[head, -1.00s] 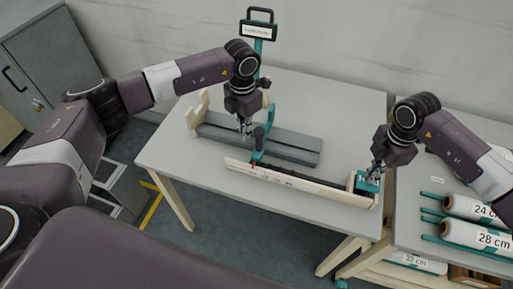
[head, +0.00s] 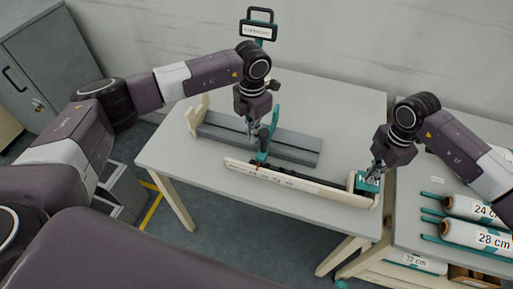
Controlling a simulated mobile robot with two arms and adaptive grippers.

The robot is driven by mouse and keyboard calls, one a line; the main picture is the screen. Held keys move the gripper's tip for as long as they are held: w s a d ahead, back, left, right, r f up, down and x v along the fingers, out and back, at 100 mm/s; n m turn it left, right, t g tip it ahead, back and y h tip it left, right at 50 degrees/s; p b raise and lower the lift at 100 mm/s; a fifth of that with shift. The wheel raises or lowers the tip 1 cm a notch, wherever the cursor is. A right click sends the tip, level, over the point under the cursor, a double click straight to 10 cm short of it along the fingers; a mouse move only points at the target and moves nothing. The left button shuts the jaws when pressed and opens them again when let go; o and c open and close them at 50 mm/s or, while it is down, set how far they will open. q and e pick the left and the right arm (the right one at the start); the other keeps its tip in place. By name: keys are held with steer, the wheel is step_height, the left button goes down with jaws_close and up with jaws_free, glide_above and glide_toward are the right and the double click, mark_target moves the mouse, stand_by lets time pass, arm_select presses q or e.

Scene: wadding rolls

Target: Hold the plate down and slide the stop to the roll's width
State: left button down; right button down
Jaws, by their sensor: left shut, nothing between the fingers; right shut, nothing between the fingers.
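The stop (head: 262,156) is a teal upright with a dark knob on top, at the cream rail (head: 290,181) of the measuring fixture on the table. My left gripper (head: 251,138) is shut and empty, pointing down just left of the knob; it appears to touch the stop. The teal plate (head: 369,187) sits at the right end of the rail. My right gripper (head: 374,172) is shut and empty, with its tips down at the plate, partly hiding it; contact looks likely. Wrapped rolls, such as the 28 cm roll (head: 480,236), lie on the right-hand rack.
A grey trough (head: 290,148) runs behind the rail, with a cream end board (head: 199,112) at its left. A teal post with a sign (head: 257,32) stands behind it. The table (head: 330,95) is clear at the back. A 24 cm roll (head: 475,208) lies on the rack.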

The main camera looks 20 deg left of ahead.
arm_select(q)
steer(key=shift+d, duration=1.15)
arm_select(e)
steer(key=shift+s+f, duration=0.15)
arm_select(q)
steer(key=shift+a, duration=1.3)
arm_select(e)
step_height(320, 180, up, 8)
stand_by(0.7)
arm_select(q)
steer(key=shift+r, duration=0.1)
arm_select(e)
steer(key=shift+r, duration=0.2)
